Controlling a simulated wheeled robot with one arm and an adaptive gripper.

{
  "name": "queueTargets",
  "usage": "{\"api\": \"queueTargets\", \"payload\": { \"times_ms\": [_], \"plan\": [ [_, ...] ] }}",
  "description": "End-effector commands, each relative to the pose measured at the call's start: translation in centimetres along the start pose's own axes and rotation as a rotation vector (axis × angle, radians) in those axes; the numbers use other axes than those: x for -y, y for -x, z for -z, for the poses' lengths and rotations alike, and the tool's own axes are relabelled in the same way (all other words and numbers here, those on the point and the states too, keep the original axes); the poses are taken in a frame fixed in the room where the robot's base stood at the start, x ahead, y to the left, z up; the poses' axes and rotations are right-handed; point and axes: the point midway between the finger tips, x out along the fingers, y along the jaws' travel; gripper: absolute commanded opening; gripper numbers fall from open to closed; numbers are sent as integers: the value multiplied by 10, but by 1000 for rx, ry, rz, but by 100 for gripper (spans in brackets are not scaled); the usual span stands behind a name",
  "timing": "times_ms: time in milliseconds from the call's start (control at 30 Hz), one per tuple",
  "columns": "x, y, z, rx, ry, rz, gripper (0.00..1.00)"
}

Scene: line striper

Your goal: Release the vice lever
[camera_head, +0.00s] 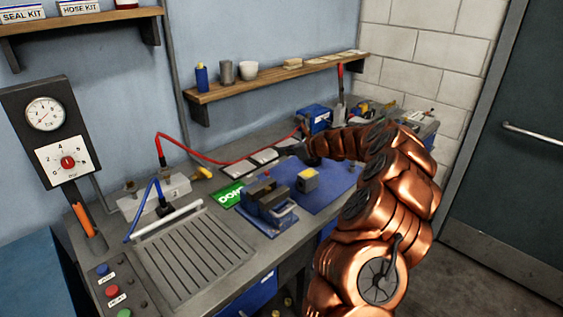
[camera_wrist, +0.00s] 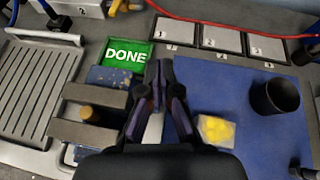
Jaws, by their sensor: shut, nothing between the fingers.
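The vice (camera_head: 268,202) is blue and grey and stands on the bench left of the blue mat. In the wrist view, the vice (camera_wrist: 85,131) is at the left, with a round brown part (camera_wrist: 93,114) between its grey jaws. I cannot clearly make out its lever; a pale strip shows between my fingers, and I cannot tell what it is. My gripper (camera_wrist: 160,68) is shut and empty, in the picture just right of the vice. In the head view, my gripper (camera_head: 303,152) is small and dark, above the back of the blue mat.
A block with a yellow top (camera_head: 307,180) sits on the blue mat (camera_head: 335,190), close to my gripper in the wrist view. A black cup (camera_wrist: 276,96) stands farther right. A green DONE plate (camera_wrist: 124,55) lies behind the vice. A ribbed tray (camera_head: 195,255) is at left.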

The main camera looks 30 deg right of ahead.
Motion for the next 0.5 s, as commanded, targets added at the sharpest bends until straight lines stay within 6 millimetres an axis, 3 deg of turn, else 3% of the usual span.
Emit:
{"api": "queueTargets", "payload": {
  "times_ms": [300, 500],
  "plan": [
    [11, 26, -40, 0, 2, 4, 0],
    [11, 31, -51, 0, -1, -2, 0]
  ]
}}
